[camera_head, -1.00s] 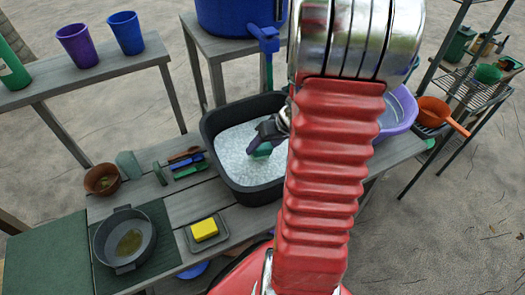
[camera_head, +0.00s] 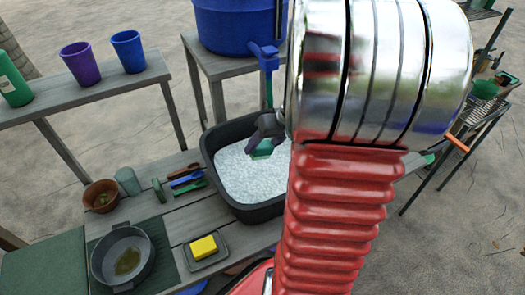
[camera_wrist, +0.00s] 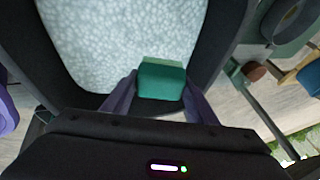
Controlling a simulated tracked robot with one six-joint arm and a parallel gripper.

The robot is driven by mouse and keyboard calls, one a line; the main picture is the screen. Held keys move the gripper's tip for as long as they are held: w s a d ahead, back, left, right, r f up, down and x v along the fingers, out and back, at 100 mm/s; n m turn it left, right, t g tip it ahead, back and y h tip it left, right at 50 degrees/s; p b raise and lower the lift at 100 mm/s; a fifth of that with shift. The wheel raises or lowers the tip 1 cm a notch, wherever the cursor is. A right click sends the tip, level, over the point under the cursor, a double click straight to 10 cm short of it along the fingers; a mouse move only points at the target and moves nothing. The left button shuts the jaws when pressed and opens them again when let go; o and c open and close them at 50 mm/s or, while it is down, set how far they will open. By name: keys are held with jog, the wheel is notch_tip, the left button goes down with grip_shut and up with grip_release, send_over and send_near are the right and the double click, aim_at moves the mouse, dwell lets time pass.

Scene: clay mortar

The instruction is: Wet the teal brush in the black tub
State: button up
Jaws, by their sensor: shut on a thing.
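The black tub (camera_head: 232,200) stands on the grey bench, filled with pale, rippled, whitish water (camera_head: 250,178). My gripper (camera_head: 264,143) is over the tub's far part, with its purple fingers shut on the teal brush (camera_head: 262,152). In the wrist view, the teal brush (camera_wrist: 162,82) sits between the two finger tips, with the tub's dark wall (camera_wrist: 215,50) around it. I cannot tell whether the brush's lower end touches the water. My red and chrome arm hides the tub's right side in the head view.
A blue tap (camera_head: 264,55) on a blue barrel (camera_head: 235,28) is just behind the tub. To the left are small tools (camera_head: 187,179), a terracotta pot (camera_head: 101,195), a grey pan (camera_head: 122,256) and a yellow sponge (camera_head: 203,246). A wire shelf (camera_head: 470,130) stands at the right.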

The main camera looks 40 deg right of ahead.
jog(key=shift+r, duration=1.55)
